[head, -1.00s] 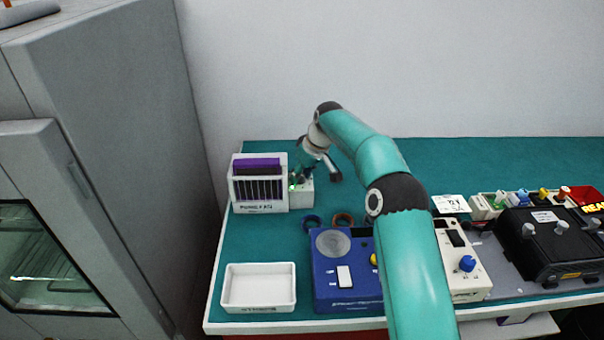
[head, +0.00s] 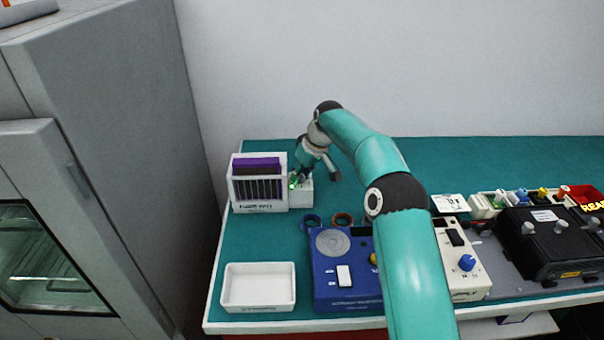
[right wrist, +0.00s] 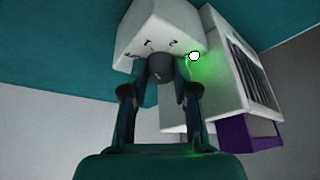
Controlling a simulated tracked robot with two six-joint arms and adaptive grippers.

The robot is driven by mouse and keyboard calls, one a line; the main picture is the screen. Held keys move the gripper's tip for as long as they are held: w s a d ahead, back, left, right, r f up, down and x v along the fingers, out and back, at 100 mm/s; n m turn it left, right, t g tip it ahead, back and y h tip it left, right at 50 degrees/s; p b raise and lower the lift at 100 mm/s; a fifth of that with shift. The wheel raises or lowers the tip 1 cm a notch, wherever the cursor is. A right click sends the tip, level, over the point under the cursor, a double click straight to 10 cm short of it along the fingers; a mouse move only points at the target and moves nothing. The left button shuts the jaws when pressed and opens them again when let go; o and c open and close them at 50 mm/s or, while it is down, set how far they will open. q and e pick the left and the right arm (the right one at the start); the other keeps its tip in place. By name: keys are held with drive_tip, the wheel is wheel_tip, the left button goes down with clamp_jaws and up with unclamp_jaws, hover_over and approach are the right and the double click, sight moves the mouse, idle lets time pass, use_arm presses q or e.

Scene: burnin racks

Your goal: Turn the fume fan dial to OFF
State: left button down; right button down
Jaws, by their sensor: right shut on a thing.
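The fume fan unit (head: 303,198) is a white box joined to the right side of a white slotted housing (head: 259,207) with a purple top, at the back left of the bench. My right gripper (right wrist: 160,75) is shut on the dial, one finger on each side. In the head view my right gripper (head: 297,181) partly covers the box. A green light (right wrist: 194,57) glows beside the dial. My left gripper is not in view.
A white tray (head: 258,306) and a blue device (head: 345,303) stand in front. My right arm hides part of the blue device and a cream box (head: 468,287) with a blue knob. A black device (head: 548,255) stands right. The green bench is clear behind.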

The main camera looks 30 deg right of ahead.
idle(0.7)
drive_tip(key=c, duration=1.2)
unclamp_jaws()
drive_tip(key=shift+s, duration=0.1)
drive_tip(key=v, duration=1.2)
drive_tip(key=shift+a, duration=0.1)
